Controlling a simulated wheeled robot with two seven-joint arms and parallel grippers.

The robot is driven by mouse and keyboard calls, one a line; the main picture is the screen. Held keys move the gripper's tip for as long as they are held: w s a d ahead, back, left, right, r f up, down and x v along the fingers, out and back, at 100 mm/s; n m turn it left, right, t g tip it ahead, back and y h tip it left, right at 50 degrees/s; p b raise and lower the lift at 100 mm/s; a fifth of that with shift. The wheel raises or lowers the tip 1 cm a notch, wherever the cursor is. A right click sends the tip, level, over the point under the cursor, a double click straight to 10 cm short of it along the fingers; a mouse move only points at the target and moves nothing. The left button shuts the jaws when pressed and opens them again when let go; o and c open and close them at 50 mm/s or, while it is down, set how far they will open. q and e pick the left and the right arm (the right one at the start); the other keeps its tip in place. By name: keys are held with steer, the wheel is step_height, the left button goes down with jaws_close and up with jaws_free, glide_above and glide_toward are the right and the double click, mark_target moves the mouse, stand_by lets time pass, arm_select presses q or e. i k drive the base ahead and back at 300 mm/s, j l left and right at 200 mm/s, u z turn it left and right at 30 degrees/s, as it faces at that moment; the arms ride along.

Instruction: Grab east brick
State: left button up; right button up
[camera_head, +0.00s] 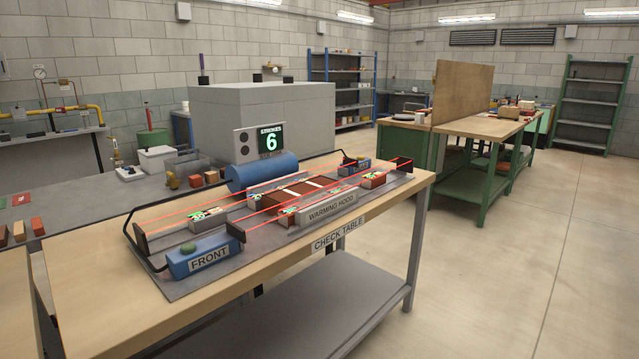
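No brick carries a readable "east" label, so I cannot tell which one is the east brick. Several small red, orange and tan bricks (38,226) stand at the left edge of the view. More small bricks (211,177) stand on the grey bench behind the table. Neither of my grippers shows in the head view.
The check table (85,290) has bare wood at its front left. Its rig has red beam lines, a blue FRONT box (205,258) with a green button, and a blue cylinder (262,173). A display (270,140) reads STROKES 6. Open floor (520,270) lies to the right.

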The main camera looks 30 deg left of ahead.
mark_target(374, 182)
steer(key=i+j+u, duration=0.1)
steer(key=i+u, duration=0.75)
steer(key=i, duration=0.15)
steer(key=i+l+u, duration=0.3)
steer(key=i+u, duration=0.55)
steer(key=i, duration=0.4)
